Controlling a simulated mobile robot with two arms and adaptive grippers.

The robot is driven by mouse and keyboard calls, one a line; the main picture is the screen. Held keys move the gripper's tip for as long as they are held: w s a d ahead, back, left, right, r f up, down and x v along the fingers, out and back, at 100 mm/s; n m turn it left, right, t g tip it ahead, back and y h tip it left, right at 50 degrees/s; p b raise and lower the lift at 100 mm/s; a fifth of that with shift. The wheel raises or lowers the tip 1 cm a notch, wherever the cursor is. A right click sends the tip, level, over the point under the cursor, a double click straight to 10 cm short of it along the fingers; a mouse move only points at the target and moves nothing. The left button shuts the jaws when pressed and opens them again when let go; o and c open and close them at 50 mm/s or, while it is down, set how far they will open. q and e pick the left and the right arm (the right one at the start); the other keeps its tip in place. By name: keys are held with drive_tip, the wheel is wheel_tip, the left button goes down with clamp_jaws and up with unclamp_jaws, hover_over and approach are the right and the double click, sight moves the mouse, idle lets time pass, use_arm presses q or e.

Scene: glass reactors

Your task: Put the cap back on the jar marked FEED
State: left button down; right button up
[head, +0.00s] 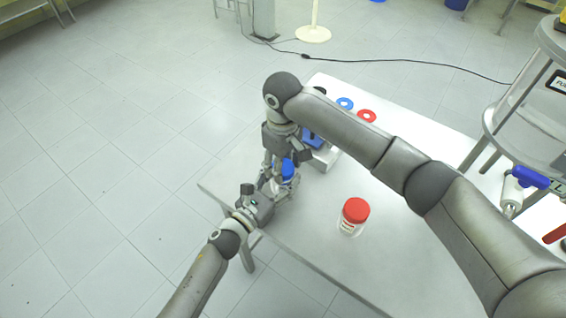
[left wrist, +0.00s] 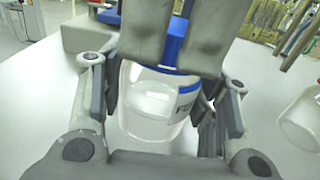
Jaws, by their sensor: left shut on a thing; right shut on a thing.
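The clear FEED jar (left wrist: 150,108) stands upright near the table's left corner, with part of its label readable in the left wrist view. My left gripper (head: 272,188) is shut around the jar's body from the side. A blue cap (head: 286,167) is at the jar's mouth. It also shows in the left wrist view (left wrist: 172,52). My right gripper (head: 283,162) comes down from above and is shut on the cap. The cap sits at or very close to the rim; its thread is hidden, so I cannot tell if it is screwed down.
A second clear jar with a red cap (head: 355,211) stands on the white table (head: 330,262) to the right. Behind my right gripper is a grey block (head: 326,158) with a blue part. Blue (head: 344,103) and red (head: 366,116) rings lie behind. The table's front is clear.

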drive_tip(key=o, duration=1.2)
wheel_tip(320, 180, up, 12)
use_arm(q)
drive_tip(key=shift+c, duration=2.1)
unclamp_jaws()
drive_tip(key=shift+s+a, duration=0.1)
